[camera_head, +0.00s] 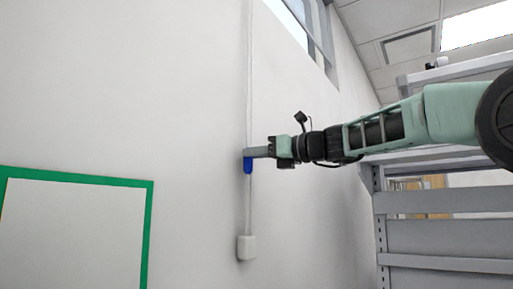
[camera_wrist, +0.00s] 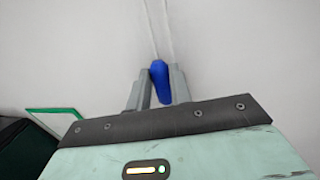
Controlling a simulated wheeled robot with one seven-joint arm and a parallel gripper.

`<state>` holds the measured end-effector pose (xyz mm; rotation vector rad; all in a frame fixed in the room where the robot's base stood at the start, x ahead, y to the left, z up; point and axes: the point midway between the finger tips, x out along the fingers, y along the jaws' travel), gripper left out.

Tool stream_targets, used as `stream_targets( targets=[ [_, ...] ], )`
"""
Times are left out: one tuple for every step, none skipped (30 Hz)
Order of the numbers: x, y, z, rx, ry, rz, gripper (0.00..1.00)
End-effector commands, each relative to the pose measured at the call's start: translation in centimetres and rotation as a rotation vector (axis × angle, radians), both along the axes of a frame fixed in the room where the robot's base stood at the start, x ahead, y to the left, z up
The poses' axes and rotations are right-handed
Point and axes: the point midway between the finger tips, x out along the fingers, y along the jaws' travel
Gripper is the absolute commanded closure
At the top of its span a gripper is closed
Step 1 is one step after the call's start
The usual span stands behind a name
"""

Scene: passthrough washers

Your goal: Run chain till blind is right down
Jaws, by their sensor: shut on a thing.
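A thin white chain (camera_head: 249,100) hangs down the wall from beside the window opening to a small white box (camera_head: 246,247) low on the wall. A blue grip piece (camera_head: 248,165) sits on the chain about midway. My gripper (camera_head: 250,153) reaches in from the right and is shut on the blue piece. In the wrist view the blue piece (camera_wrist: 160,82) stands between the two grey fingers, with the chain (camera_wrist: 158,30) running on beyond it. The blind (camera_head: 318,25) shows only in part at the top, by the window; its lower edge is unclear.
A green frame (camera_head: 149,235) is on the wall at the lower left. Grey metal shelving (camera_head: 430,235) stands at the right, behind and below my arm. The wall around the chain is otherwise bare.

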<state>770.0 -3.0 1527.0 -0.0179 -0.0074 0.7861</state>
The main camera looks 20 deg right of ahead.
Motion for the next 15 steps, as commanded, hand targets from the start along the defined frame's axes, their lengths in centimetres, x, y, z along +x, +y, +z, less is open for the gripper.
stream_targets(
  targets=[
    [0.0,0.0,-2.8,-0.002,0.002,0.0,1.0],
    [0.0,0.0,-3.5,-0.004,0.002,0.0,1.0],
    [0.0,0.0,-4.5,-0.004,0.002,0.0,1.0],
    [0.0,0.0,-5.2,-0.003,0.001,0.0,1.0],
    [0.0,0.0,-5.8,-0.002,0.002,0.0,1.0],
    [0.0,0.0,-6.6,-0.002,0.002,0.0,1.0],
    [0.0,0.0,-7.2,-0.003,0.001,0.0,1.0],
    [0.0,0.0,-7.7,-0.003,0.001,0.0,1.0],
    [0.0,0.0,-8.4,-0.003,0.001,0.0,1.0],
    [0.0,0.0,-8.8,-0.003,0.001,0.0,1.0],
    [0.0,0.0,-9.2,-0.003,0.001,0.0,1.0],
    [0.0,0.0,-9.7,-0.003,0.001,0.0,1.0],
    [0.0,0.0,-10.0,-0.003,0.001,0.0,1.0],
    [0.0,0.0,-10.3,-0.002,0.001,0.0,1.0],
    [0.0,0.0,-10.6,-0.002,0.001,0.0,1.0]
  ],
)
